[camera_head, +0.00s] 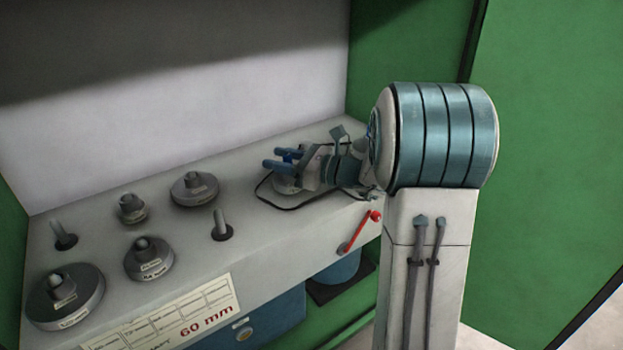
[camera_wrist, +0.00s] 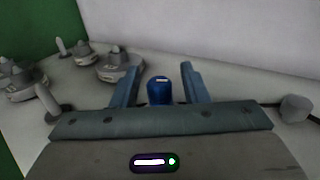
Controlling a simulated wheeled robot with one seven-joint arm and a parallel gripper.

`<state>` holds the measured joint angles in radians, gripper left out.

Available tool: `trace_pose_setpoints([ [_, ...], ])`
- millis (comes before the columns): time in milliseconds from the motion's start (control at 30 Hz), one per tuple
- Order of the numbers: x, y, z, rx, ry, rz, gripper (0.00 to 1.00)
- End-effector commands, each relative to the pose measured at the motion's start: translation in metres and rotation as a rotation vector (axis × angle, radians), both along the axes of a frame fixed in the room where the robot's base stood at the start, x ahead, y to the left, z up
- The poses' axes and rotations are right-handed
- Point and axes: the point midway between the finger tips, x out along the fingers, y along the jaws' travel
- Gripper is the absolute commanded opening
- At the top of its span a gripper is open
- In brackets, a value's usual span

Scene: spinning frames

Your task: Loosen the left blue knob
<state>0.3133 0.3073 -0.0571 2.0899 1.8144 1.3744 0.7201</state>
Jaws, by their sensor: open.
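One blue knob (camera_wrist: 159,91) shows in the wrist view, upright between the two fingers of my gripper (camera_wrist: 159,86). Small gaps show on both sides of it, so the fingers stand around it without closing on it. Its lower part is hidden behind the gripper body. In the head view my gripper (camera_head: 277,158) is low over the right part of the grey bench, fingers pointing left, with a bit of the blue knob (camera_head: 292,155) showing by them. I see no second blue knob.
The grey bench (camera_head: 250,240) carries several round grey weights, such as one at the front left (camera_head: 66,295), and upright pegs, one nearer my gripper (camera_head: 220,225). A red handle (camera_head: 360,232) is on the front face. A white wall (camera_head: 180,90) stands behind; green panels flank it.

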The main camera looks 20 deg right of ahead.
Motion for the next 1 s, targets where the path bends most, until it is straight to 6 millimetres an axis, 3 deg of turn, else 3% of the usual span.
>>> trace_pose_setpoints([
  [500,0.004,-0.003,-0.003,0.000,0.000,-0.421,0.41],
  [1000,-0.086,-0.052,0.003,-0.002,0.000,-0.427,0.41],
])
